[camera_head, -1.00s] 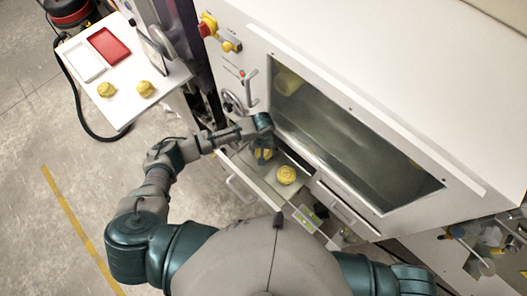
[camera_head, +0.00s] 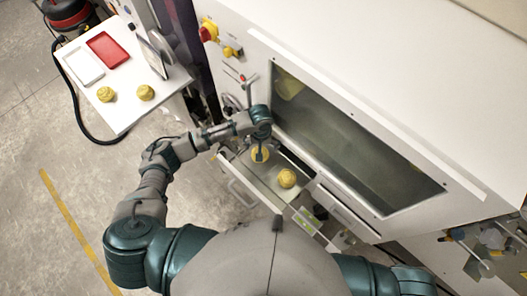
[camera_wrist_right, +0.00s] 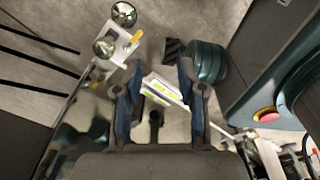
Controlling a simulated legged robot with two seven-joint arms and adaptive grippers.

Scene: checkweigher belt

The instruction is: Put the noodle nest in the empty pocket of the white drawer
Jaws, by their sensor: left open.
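The white drawer (camera_head: 238,183) is pulled out below the machine's window in the head view. One yellow noodle nest (camera_head: 287,178) sits in its right part. Another noodle nest (camera_head: 259,156) shows at the drawer's left part, right under my left gripper (camera_head: 261,148). My left gripper is open, its fingers partly covering that nest; I cannot tell whether they touch it. The pocket edges are too small to make out. My right gripper (camera_wrist_right: 159,78) is open and empty in the right wrist view.
A white side table (camera_head: 122,118) stands at the upper left with two nests (camera_head: 106,94) (camera_head: 145,93), a red tray (camera_head: 108,49) and a white tray (camera_head: 84,66). The machine's window (camera_head: 350,145) and front rise behind the drawer. A red emergency button (camera_wrist_right: 268,115) shows in the right wrist view.

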